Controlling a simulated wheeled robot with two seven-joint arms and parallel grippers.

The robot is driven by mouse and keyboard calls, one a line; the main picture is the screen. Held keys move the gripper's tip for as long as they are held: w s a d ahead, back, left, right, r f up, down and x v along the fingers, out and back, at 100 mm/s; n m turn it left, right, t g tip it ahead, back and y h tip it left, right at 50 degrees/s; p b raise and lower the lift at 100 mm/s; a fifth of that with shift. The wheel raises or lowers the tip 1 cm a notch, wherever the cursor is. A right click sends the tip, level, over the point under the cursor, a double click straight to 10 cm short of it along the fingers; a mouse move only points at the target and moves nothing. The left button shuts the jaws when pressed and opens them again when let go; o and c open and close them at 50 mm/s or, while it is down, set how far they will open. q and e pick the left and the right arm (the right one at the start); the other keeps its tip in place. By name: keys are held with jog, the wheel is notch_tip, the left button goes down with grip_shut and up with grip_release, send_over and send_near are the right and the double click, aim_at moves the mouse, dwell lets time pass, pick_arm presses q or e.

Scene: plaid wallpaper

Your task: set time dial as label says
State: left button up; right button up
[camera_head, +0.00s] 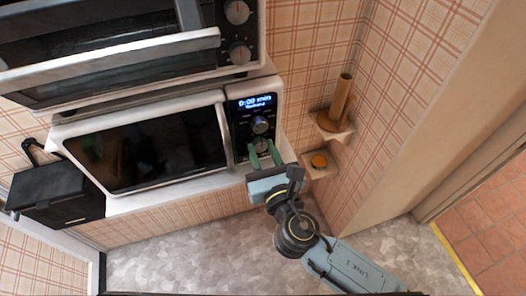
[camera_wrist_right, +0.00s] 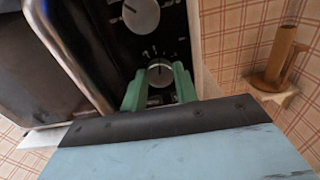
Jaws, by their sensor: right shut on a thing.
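The white microwave (camera_head: 215,185) has a black control panel with a lit blue display (camera_head: 255,101); its small text is partly legible, seemingly starting "0:00". Below the display are an upper dial (camera_head: 260,125) and a lower dial. The lower dial shows clearly in the right wrist view (camera_wrist_right: 159,71), with scale marks around it and a pointer line roughly upright. My right gripper (camera_head: 263,153) has its green fingers on both sides of the lower dial, shut on it. The upper dial is also in the right wrist view (camera_wrist_right: 141,15). My left gripper is not in view.
An oven (camera_head: 110,70) with a long handle stands above the microwave. A black box-like appliance (camera_head: 60,190) is at the left. Small wall shelves at the right hold a brown cylinder (camera_head: 341,97) and an orange round item (camera_head: 319,161). The microwave door handle (camera_wrist_right: 68,55) is left of my gripper.

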jog(key=m+b, duration=0.1)
jog(key=m, duration=0.4)
jog(key=shift+m, duration=0.3)
jog(key=m+b, duration=0.1)
jog(key=m, duration=0.4)
jog(key=shift+m, duration=0.3)
jog(key=m+b, duration=0.1)
jog(key=m, duration=1.2)
jog(key=shift+r+m+p, duration=0.1)
jog(key=shift+m+p, duration=0.2)
jog(key=shift+p, duration=0.1)
jog(key=m+p, duration=0.1)
jog(key=m, duration=0.3)
jog(key=shift+p, duration=0.4)
jog(key=m+p, duration=0.3)
jog(key=m, duration=0.2)
jog(key=shift+m, duration=0.4)
jog(key=m+p, duration=0.2)
jog(key=m, duration=0.2)
jog(key=shift+m, duration=0.3)
